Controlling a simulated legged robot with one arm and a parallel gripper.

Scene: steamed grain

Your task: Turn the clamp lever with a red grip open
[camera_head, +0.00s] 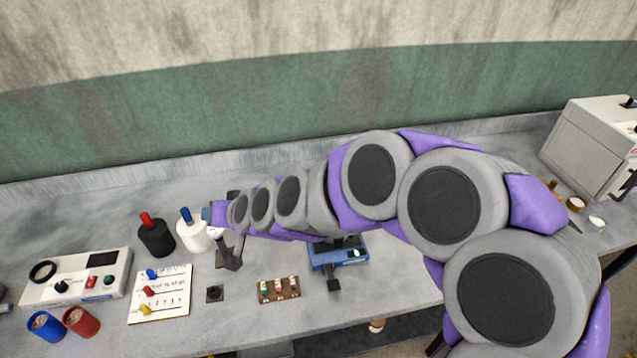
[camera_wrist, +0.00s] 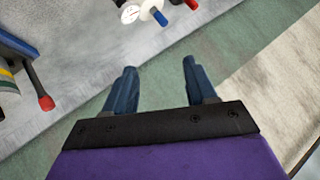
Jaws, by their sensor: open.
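The clamp lever with a red grip (camera_wrist: 44,102) shows at the left edge of the wrist view. It is a dark arm ending in a red tip, attached to a blue device (camera_wrist: 12,43) that the frame cuts off. In the head view a blue device (camera_head: 322,260) sits on the bench partly behind my arm; the red grip is hidden there. My gripper (camera_wrist: 160,70) is open and empty, its two blue fingers apart. In the head view its tip (camera_head: 207,213) is near the white bottle, left of the blue device. It is apart from the lever.
A white bottle with a blue top (camera_head: 190,236) and a black bottle with a red top (camera_head: 155,238) stand left of my gripper. A control box (camera_head: 110,270), a switch panel (camera_head: 160,310), blue and red cups (camera_head: 82,321) and a fuse block (camera_head: 279,290) lie nearer. A wall (camera_head: 300,92) bounds the bench.

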